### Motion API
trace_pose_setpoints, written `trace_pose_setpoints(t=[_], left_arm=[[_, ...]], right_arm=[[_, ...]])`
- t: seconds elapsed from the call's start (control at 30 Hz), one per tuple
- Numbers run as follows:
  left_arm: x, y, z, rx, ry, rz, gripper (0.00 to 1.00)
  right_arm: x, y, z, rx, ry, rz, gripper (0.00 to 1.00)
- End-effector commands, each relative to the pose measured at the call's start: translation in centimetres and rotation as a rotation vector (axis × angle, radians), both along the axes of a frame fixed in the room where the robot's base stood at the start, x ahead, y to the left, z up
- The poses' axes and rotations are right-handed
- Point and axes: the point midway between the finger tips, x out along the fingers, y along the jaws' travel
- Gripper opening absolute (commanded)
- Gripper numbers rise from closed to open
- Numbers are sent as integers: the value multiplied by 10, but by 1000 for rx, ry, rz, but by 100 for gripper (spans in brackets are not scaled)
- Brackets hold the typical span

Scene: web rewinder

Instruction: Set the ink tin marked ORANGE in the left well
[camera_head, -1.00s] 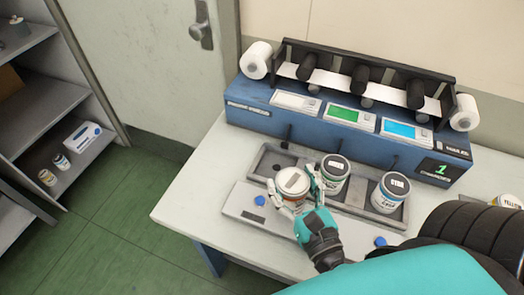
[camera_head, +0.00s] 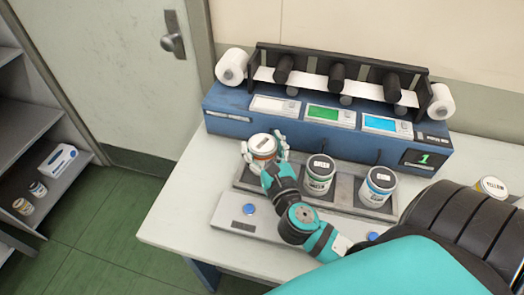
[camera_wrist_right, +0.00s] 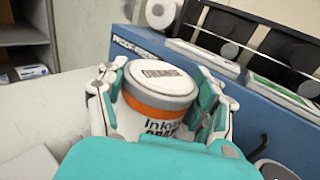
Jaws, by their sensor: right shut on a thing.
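The ORANGE ink tin (camera_head: 262,145) is white with an orange band and a grey lid; its label also shows in the right wrist view (camera_wrist_right: 150,112). My right gripper (camera_head: 265,152) is shut around its sides and holds it upright at the left end of the grey tray (camera_head: 338,196), over or in the left well. I cannot tell whether its base touches the well floor. A green-banded tin (camera_head: 319,174) stands in the middle well and a blue-banded tin (camera_head: 378,187) in the right well. My left gripper is not in view.
The blue rewinder (camera_head: 225,122) with screens and rollers stands right behind the tray. A flat plate with blue buttons (camera_head: 249,209) lies in front. A tin marked YELLOW (camera_head: 492,187) stands at the far right. The table's left part is clear.

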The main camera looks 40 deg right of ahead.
Motion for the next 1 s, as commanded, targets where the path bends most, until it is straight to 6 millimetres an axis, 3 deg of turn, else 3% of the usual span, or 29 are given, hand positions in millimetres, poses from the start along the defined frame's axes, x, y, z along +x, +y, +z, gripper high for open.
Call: trace_pose_setpoints(t=[0.07,0.33,0.73,0.77,0.93,1.0], left_arm=[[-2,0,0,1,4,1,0],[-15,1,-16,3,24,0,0],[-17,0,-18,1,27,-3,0],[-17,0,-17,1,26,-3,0],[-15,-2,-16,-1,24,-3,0],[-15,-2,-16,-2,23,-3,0]], right_arm=[[4,-1,0,-1,-3,0,15],[4,-1,-35,0,0,0,15],[4,0,-39,0,-1,1,15],[4,0,-39,1,2,1,69],[4,0,-39,1,2,1,91],[4,0,-39,1,2,1,92]])
